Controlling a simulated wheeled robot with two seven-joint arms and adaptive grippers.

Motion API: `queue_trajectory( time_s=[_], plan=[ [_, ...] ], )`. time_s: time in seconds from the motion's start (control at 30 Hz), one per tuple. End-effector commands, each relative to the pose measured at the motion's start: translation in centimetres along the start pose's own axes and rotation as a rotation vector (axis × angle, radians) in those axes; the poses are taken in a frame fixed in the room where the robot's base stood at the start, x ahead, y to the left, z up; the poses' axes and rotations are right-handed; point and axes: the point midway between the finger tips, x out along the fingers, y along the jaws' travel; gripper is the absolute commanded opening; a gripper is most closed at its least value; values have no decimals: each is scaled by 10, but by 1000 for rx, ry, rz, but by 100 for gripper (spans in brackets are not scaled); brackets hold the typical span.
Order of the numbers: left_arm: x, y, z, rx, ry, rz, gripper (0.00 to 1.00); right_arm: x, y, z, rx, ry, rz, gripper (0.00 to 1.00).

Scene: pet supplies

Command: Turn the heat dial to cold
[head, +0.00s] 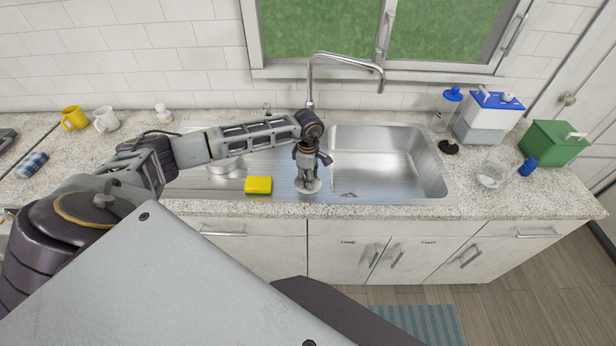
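My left arm reaches from the left across the counter. My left gripper (307,179) points down at the front edge of the sink's drainboard, left of the basin. Its fingers are small and dark here, and I cannot tell whether they are open or shut. A small round pale thing (307,187) shows at its tips; I cannot tell whether they touch it. No part is clearly readable as a heat dial. A steel faucet (345,60) arches behind the sink, with a small metal fitting (266,108) left of its base. My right gripper is not in view.
The steel sink basin (385,160) is empty. A yellow sponge (258,184) lies left of my gripper. A blue-and-white container (488,117), a clear bowl (493,171) and a green box (553,143) stand right. Yellow (74,118) and white (106,119) mugs stand far left.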

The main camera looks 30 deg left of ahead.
Motion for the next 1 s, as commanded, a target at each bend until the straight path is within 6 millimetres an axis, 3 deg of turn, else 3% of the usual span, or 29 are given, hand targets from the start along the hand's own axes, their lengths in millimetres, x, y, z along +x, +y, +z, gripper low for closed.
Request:
queue_trajectory(
  time_s=[0.1, 0.57, 1.0],
  plan=[
    [0, 0, 0, 0, 0, 1, 16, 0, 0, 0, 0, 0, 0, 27],
    [0, 1, 0, -68, -1, 2, 16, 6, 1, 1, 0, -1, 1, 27],
    [1, 1, 0, -341, 0, 3, 16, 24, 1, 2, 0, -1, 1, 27]
  ],
)
